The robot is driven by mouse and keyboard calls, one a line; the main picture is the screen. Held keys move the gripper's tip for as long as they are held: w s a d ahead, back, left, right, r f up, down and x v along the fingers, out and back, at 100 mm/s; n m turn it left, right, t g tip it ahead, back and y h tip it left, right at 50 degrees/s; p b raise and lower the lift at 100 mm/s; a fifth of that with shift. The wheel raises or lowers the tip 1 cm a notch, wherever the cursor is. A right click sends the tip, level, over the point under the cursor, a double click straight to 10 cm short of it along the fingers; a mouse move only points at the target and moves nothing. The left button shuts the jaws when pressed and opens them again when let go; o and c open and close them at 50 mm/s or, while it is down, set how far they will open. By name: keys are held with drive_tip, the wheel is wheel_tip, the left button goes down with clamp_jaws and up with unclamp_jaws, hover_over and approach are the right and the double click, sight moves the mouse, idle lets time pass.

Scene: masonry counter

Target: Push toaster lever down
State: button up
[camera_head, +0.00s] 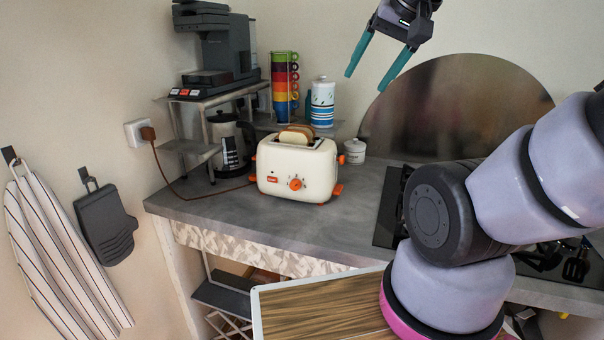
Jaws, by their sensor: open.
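A cream toaster (284,171) with orange feet and an orange dial stands on the grey counter (230,215). Bread slices (296,135) stick out of its top. An orange lever (341,160) shows at its right end, near the top; an orange foot or knob shows lower on that same end. My gripper (370,72) is high in the air, above and to the right of the toaster. Its two green fingers point down and to the left, spread apart and empty. It is clear of the toaster and touches nothing.
A coffee machine (228,50), a stack of coloured cups (284,85) and a striped canister (322,103) stand on a shelf behind the toaster. A small white pot (355,151) is close to its right. A cord runs to the wall socket (139,132). A dark hob (388,208) lies right.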

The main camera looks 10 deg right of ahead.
drive_tip(key=shift+w, duration=0.1)
drive_tip(key=c, duration=0.8)
drive_tip(key=shift+w, duration=0.25)
clamp_jaws()
drive_tip(key=n+g+h, duration=0.1)
drive_tip(key=n+g, duration=0.6)
drive_tip(key=n, duration=0.9)
hover_over(343, 156)
wheel_tip(343, 156, down, 17)
drive_tip(key=shift+d, duration=0.45)
drive_tip(key=shift+s+f, duration=0.1)
drive_tip(key=shift+f, duration=0.05)
drive_tip(key=shift+w+a+f, duration=0.1)
drive_tip(key=shift+a+f, duration=0.05)
drive_tip(key=shift+f, duration=1.55)
drive_tip(key=shift+w+a+f, duration=0.1)
drive_tip(key=shift+a+f, duration=0.05)
drive_tip(key=shift+f, duration=1.55)
